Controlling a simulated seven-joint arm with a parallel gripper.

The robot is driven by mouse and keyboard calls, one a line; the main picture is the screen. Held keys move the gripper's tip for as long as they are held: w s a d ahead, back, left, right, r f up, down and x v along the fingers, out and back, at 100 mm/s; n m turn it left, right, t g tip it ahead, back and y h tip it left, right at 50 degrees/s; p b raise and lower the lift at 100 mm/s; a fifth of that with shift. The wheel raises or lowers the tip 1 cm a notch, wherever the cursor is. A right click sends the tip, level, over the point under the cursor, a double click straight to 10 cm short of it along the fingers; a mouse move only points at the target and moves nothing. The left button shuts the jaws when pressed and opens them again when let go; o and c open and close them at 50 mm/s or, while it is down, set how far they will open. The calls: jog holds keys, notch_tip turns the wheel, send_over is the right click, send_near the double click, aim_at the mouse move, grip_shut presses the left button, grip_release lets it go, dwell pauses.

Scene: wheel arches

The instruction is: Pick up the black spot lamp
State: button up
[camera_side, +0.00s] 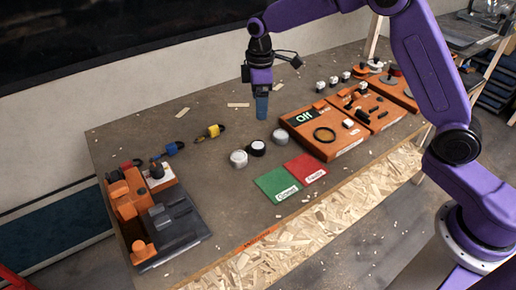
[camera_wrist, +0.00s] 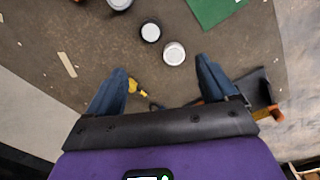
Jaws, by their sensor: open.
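The black spot lamp (camera_side: 257,148) is a short round black body with a white face, standing on the grey-brown table between two silver-grey lamps. In the wrist view the black lamp (camera_wrist: 150,31) lies ahead of the fingertips, near the top centre. My gripper (camera_side: 262,112) hangs above the table, pointing down, beyond the lamps in the side view. In the wrist view my gripper (camera_wrist: 161,65) shows two blue fingers spread wide with nothing held between them. It is apart from the lamp.
One silver lamp (camera_side: 239,158) stands close left of the black one, and another (camera_side: 280,135) stands to its right. Green (camera_side: 279,183) and red (camera_side: 305,169) cards lie in front. Padlocks, including a yellow one (camera_side: 214,130), lie left. Orange panels (camera_side: 325,150) stand right.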

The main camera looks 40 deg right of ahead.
jog(key=w, duration=0.2)
send_over(257, 145)
notch_tip(257, 145, down, 12)
jog(key=shift+s+d+f, duration=0.1)
jog(key=shift+s+f, duration=0.05)
jog(key=shift+f, duration=3)
jog(key=c, duration=1.1)
